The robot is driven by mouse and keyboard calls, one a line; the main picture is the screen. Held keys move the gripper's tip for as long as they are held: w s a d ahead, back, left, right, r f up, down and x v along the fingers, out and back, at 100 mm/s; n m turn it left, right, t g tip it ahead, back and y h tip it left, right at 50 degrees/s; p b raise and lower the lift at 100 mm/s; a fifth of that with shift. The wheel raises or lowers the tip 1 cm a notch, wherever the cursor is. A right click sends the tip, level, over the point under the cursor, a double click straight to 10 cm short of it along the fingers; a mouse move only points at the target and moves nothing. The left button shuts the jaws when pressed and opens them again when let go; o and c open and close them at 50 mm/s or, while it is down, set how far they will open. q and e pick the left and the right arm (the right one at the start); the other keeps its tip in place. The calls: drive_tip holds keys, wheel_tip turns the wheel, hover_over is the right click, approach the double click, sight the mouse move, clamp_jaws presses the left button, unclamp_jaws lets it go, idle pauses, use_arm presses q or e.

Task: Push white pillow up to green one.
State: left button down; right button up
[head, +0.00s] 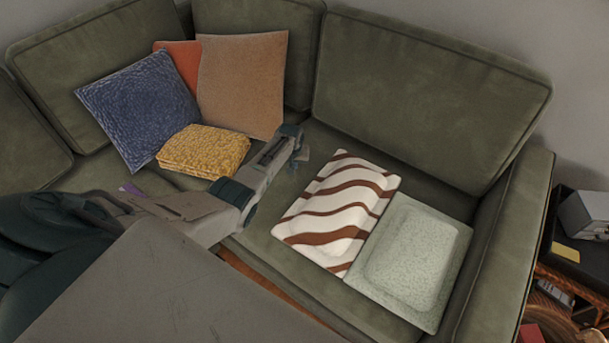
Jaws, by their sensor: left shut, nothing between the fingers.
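The white pillow (338,212) has wavy brown stripes and lies flat on the right seat of the green sectional. The pale green pillow (414,258) lies flat to its right, near the sofa's right arm. Their facing edges look to be touching or nearly so, with no clear gap. My left gripper (303,156) is shut and empty, just beyond the upper left corner of the white pillow. It looks apart from the pillow. My right gripper is out of view.
A yellow knitted item (204,152), a blue pillow (139,108), a tan pillow (243,84) and an orange one (181,66) are at the left. A grey table-like surface (160,290) fills the front. A cluttered shelf (575,250) stands right of the sofa.

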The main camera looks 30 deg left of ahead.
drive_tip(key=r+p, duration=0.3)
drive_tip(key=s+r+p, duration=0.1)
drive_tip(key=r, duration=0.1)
drive_tip(key=shift+p, duration=0.3)
